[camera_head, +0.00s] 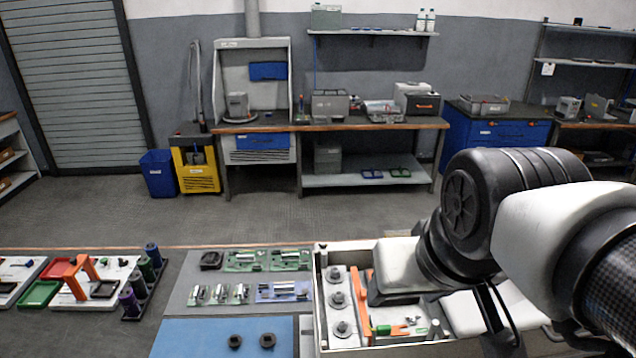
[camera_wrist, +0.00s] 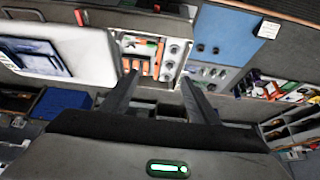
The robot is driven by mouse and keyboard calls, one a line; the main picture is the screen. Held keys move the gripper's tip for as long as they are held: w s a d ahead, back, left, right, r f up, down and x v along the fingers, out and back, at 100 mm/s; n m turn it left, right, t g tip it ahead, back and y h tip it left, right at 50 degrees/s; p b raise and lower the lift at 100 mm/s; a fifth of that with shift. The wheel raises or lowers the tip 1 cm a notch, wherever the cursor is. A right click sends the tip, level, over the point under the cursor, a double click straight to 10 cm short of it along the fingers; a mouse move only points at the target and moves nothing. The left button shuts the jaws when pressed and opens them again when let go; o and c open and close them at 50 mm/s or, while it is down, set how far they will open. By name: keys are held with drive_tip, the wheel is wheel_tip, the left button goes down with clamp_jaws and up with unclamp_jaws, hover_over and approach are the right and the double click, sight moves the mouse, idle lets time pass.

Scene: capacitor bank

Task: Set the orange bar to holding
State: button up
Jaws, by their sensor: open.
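The orange bar (camera_head: 358,305) is a long narrow strip in the white-walled tray in the head view, beside a column of round grey knobs (camera_head: 338,300). My arm covers part of the tray's right side. In the wrist view the orange bar (camera_wrist: 158,58) looks small and lies beyond my fingertips, next to the same knobs. My gripper (camera_wrist: 161,83) is open, with its two black fingers spread wide and nothing between them. It is apart from the bar. The bar's exact setting cannot be read.
An orange forked piece with a green end (camera_head: 388,330) lies right of the bar, inside the tray. Left of the tray are several boards on a grey panel (camera_head: 185,275) and a blue mat (camera_head: 190,338) with two dark round parts. The tray's walls stand up around it.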

drive_tip(key=shift+w, duration=0.2)
drive_tip(key=c, duration=0.7)
drive_tip(key=w+m, duration=0.1)
drive_tip(key=w, duration=0.1)
drive_tip(key=w+d+m+g, duration=0.1)
drive_tip(key=w+m, duration=0.1)
drive_tip(key=w+m+g, duration=0.1)
drive_tip(key=w+m, duration=0.1)
drive_tip(key=shift+w+d+f+y+b, duration=0.25)
drive_tip(key=shift+d+f+y+b, duration=0.05)
drive_tip(key=shift+d+b, duration=0.1)
clamp_jaws()
drive_tip(key=w+d+f+m+g+y, duration=0.1)
drive_tip(key=w+d+f+m+y, duration=0.1)
drive_tip(key=w+d+f+m, duration=0.3)
drive_tip(key=w+d+f+m+g+y+b, duration=0.1)
drive_tip(key=w+d+f+m, duration=0.3)
drive_tip(key=w+f+m, duration=0.4)
drive_tip(key=w+f+g, duration=0.1)
drive_tip(key=w, duration=0.1)
drive_tip(key=shift+w+d+f+g+y, duration=0.15)
drive_tip(key=shift+w+d+g+y, duration=0.15)
drive_tip(key=shift+w+d+y, duration=0.1)
